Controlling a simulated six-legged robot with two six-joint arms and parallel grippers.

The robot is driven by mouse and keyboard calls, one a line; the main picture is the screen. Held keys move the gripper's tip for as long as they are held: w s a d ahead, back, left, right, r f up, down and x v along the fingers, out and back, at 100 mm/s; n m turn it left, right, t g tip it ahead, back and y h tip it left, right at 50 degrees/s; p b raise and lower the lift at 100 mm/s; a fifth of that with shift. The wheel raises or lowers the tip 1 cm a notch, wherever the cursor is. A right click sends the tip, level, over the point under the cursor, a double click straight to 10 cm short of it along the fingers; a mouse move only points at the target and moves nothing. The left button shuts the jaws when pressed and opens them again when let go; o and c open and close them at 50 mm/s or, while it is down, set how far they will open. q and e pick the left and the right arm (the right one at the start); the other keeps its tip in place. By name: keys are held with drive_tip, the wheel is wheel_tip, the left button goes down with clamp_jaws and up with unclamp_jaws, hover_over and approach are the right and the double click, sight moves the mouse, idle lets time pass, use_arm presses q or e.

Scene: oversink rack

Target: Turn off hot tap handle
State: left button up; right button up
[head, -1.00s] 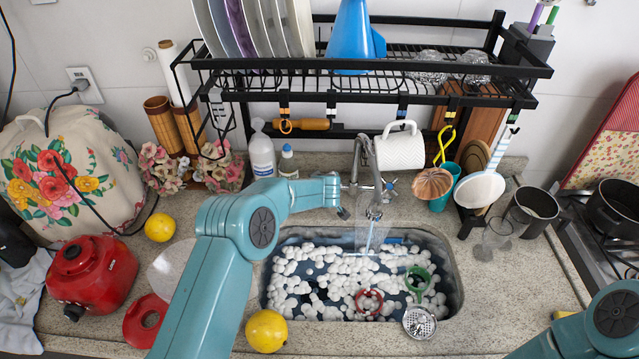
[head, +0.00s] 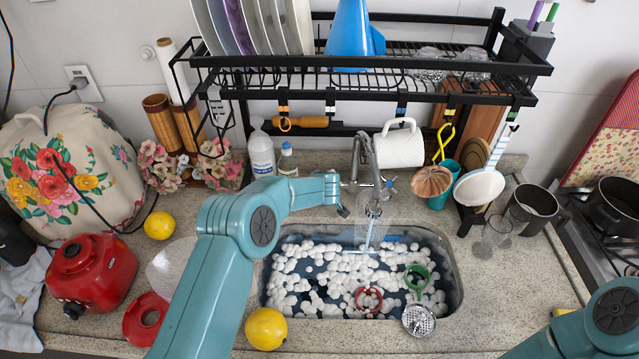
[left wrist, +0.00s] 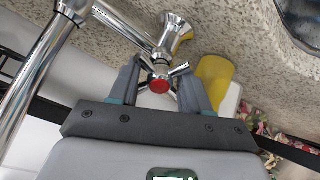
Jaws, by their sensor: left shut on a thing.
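The hot tap handle (left wrist: 160,84) is a chrome cross handle with a red centre, seen in the left wrist view. My left gripper (left wrist: 160,80) has a finger on each side of it and is shut on it. In the head view my left gripper (head: 342,197) is at the left of the faucet (head: 372,160), and the hot handle is mostly hidden there. A stream of water (head: 368,236) shows below the spout. The other tap handle (head: 389,185) is to the right of the faucet. My right gripper is out of view.
A yellow fruit (head: 266,330) lies at the front left.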

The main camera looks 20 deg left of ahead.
use_arm(q)
drive_tip(key=shift+a+r, duration=0.15)
drive_tip(key=shift+r, duration=0.05)
idle(0.6)
drive_tip(key=o, duration=1.3)
drive_tip(key=shift+s, duration=0.1)
drive_tip(key=shift+s+d+r, duration=0.25)
drive_tip(key=shift+d+r, duration=0.05)
drive_tip(key=b+v, duration=0.2)
drive_tip(key=v, duration=1.3)
drive_tip(key=shift+s+r+b, duration=0.1)
drive_tip(key=shift+r+b, duration=0.1)
drive_tip(key=shift+b, duration=0.1)
drive_tip(key=shift+a, duration=0.1)
